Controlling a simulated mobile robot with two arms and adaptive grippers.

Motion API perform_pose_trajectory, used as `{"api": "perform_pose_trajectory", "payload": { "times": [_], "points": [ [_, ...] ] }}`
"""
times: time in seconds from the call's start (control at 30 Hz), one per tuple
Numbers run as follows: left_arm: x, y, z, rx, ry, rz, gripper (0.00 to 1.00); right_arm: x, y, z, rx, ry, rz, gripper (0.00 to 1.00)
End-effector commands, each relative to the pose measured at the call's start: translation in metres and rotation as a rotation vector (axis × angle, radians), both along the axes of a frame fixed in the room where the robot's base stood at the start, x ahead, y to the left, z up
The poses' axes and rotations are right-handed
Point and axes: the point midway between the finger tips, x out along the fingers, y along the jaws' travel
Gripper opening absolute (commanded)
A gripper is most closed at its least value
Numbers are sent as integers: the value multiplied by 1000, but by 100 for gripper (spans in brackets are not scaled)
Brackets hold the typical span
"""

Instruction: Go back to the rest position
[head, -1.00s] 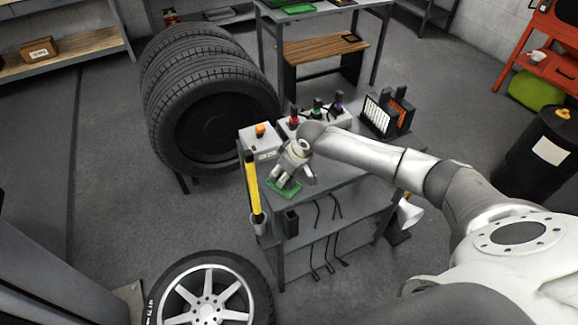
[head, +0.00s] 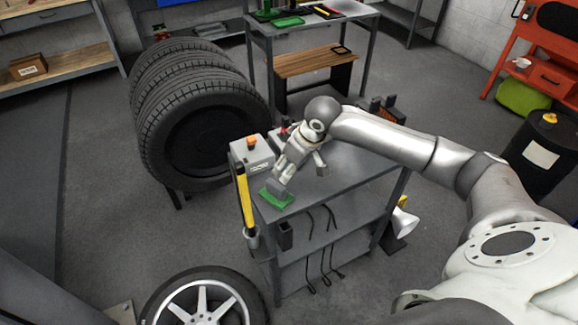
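My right arm reaches in from the right over the grey cart (head: 345,190). My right gripper (head: 303,170) is above the cart's near left part, with its fingers spread and nothing visible between them. A grey block (head: 279,187) sits on a green pad (head: 275,199) at the cart's near left corner, just below the gripper's left finger. Whether that finger touches the block cannot be told. My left gripper is not in view.
A grey box with an orange button (head: 252,146) and a yellow-handled tool (head: 243,195) are at the cart's left end. A tire stack (head: 200,110) stands behind left, a wheel (head: 205,300) lies in front. A black drum (head: 543,150) stands right. Floor between is open.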

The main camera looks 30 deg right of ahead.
Motion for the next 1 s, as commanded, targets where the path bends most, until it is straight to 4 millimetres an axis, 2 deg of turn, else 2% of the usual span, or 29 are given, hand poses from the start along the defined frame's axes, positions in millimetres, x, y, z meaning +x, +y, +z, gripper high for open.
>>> {"api": "perform_pose_trajectory", "payload": {
  "times": [0.33, 0.47, 0.57, 0.7, 0.8, 1.0],
  "points": [
    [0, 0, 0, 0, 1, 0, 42, 0, 1, -1, 0, 0, 3, 43],
    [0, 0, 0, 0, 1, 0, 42, -10, 19, -14, 2, 7, 41, 43],
    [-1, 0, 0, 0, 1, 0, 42, -28, 49, -33, 7, 10, 97, 43],
    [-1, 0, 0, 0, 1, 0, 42, -64, 94, -58, 21, 3, 171, 43],
    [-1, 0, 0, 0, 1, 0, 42, -90, 120, -70, 34, -10, 197, 43],
    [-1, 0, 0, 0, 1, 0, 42, -141, 149, -82, 57, -28, 174, 43]
  ]
}}
